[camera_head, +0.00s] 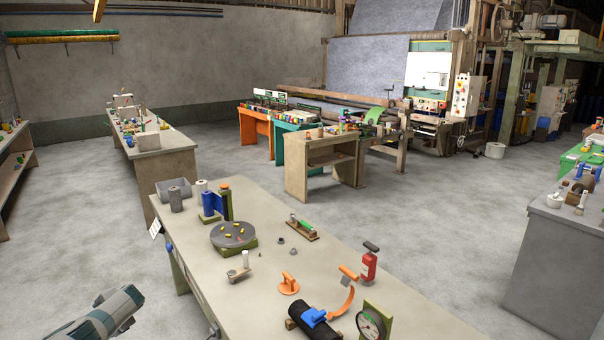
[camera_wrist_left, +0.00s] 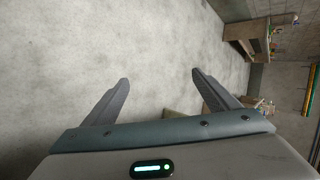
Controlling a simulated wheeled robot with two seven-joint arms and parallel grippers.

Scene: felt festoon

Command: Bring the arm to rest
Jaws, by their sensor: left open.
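My left arm comes in at the bottom left of the head view, beside the near left end of the workbench (camera_head: 190,228) and apart from it. In the left wrist view my left gripper (camera_wrist_left: 165,90) has its two fingers spread wide apart, with nothing between them but the grey floor. It holds nothing. My right gripper shows in neither view.
Open concrete floor (camera_head: 80,235) lies to the left.

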